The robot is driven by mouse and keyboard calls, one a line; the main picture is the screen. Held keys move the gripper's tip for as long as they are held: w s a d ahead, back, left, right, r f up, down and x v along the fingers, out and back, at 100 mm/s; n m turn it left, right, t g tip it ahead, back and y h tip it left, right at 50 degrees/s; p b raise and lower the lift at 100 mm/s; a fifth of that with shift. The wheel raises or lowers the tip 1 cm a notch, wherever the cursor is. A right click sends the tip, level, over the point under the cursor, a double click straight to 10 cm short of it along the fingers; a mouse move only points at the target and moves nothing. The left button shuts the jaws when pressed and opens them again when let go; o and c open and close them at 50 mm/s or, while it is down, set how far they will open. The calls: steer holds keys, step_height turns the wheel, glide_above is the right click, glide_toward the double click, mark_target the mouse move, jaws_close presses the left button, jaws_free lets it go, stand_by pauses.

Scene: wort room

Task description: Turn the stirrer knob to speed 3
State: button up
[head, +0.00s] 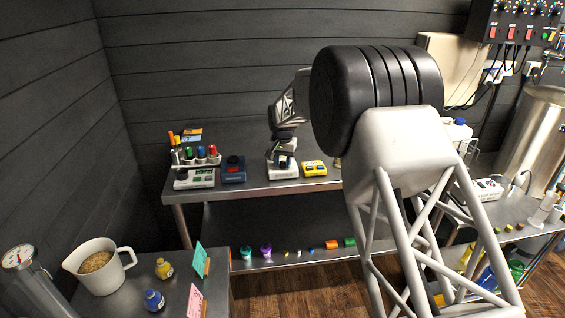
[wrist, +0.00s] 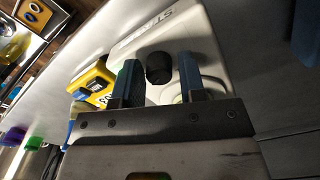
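The stirrer is a white box (wrist: 205,45) with partly legible dark lettering on its face. Its black round knob (wrist: 158,68) stands out from the box in the wrist view. My gripper (wrist: 157,82) has its two blue fingers on either side of the knob, with a visible gap on each side; it is open. In the head view my gripper (head: 284,150) is right over the white stirrer (head: 280,168) on the steel bench (head: 255,188) and hides its knob. The knob's pointer and speed marks cannot be read.
A yellow device (head: 314,168) stands close to the right of the stirrer, and a blue device (head: 233,170) to its left. A white unit with coloured-capped tubes (head: 193,180) stands farther left. Several small items lie on the lower shelf. My arm hides part of the bench's right side.

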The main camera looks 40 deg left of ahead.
mark_target(283, 162)
steer(key=shift+r, duration=0.1)
steer(key=shift+r, duration=3.75)
